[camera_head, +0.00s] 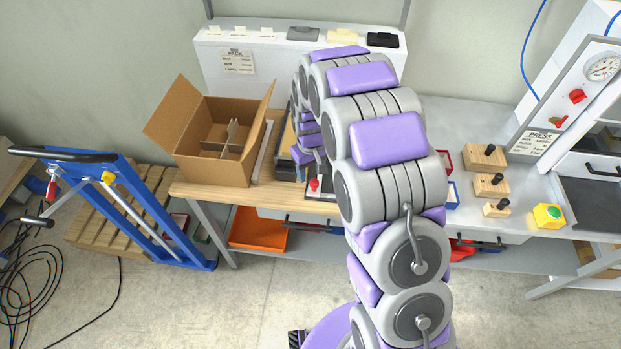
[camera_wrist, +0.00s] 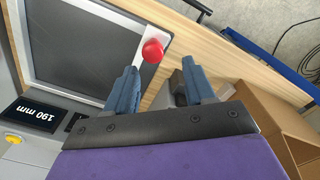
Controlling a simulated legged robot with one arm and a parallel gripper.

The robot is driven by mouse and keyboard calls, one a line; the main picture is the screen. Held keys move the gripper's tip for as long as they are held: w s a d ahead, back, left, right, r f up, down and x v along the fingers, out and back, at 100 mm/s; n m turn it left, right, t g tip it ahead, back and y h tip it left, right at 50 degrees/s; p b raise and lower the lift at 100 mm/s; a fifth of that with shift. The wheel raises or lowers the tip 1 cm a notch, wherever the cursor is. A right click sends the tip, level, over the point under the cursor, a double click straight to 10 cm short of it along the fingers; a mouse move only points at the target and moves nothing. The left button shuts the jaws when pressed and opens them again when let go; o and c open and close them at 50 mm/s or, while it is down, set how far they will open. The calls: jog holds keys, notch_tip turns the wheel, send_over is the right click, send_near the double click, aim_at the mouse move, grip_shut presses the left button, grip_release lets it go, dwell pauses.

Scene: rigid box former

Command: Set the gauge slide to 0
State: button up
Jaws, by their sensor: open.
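In the wrist view, a red ball knob (camera_wrist: 152,51) stands at the edge of a dark framed panel (camera_wrist: 80,45). A pale strip (camera_wrist: 160,92) runs from beside the knob down between my fingers; I take this as the gauge slide, partly hidden. A black display (camera_wrist: 38,115) shows upside-down text that reads "190 mm". My gripper (camera_wrist: 159,70) is open, one finger on each side of the strip, with the knob just beyond the fingertips, nearer the left one. Contact cannot be told. In the head view, the knob (camera_head: 314,184) shows beside my arm, which hides much of the gauge.
An open cardboard box (camera_head: 215,140) with dividers stands left of the gauge on the wooden bench (camera_head: 205,190); it also shows in the wrist view (camera_wrist: 275,115). A yellow button (camera_wrist: 13,139) is near the display. Wooden blocks (camera_head: 485,157) and a green-topped yellow button box (camera_head: 547,216) stand right.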

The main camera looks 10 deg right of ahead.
notch_tip(320, 180, up, 10)
jog(key=p, duration=0.1)
jog(key=shift+r, duration=0.25)
dwell(0.4)
